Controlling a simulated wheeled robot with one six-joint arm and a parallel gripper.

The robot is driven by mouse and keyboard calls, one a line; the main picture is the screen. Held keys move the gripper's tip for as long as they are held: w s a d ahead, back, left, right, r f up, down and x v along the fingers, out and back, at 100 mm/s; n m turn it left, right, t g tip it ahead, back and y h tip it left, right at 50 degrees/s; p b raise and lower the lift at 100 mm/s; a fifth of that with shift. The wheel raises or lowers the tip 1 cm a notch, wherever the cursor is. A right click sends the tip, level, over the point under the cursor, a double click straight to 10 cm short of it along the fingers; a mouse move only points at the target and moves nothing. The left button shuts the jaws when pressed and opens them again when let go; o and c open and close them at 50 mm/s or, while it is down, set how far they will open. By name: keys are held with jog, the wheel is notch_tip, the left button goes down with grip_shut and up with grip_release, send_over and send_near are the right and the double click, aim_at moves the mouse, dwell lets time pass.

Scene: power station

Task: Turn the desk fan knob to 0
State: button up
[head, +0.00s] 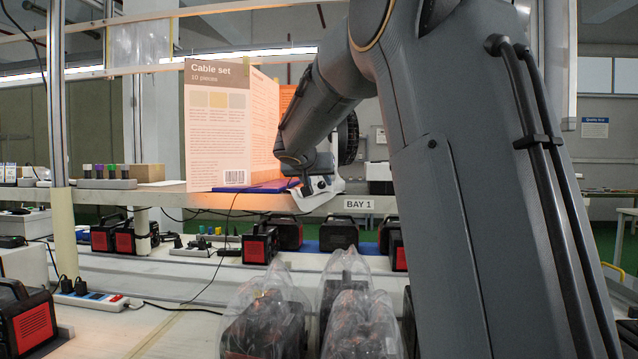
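The desk fan shows only in part on the shelf, behind my arm. Its dark round grille (348,140) peeks out to the right of my forearm. A white piece (322,196) below it, at the shelf edge, looks like the fan's base. A small dark round spot on that white piece may be the knob, but I cannot read its setting. My arm reaches across the picture from the right and ends in front of the fan. My gripper's fingers are hidden behind the arm, so I cannot see whether they touch anything.
A tall "Cable set" box (225,130) stands on the shelf left of the fan, near a blue flat item (272,187). A "BAY 1" label (371,205) marks the shelf edge. Below are bagged units (362,325), several black-and-red boxes (285,232) and a power strip (92,297).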

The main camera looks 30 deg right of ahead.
aim_at(321, 185)
jog(key=shift+p+x, duration=0.3)
jog(key=shift+x, duration=1.2)
grip_shut()
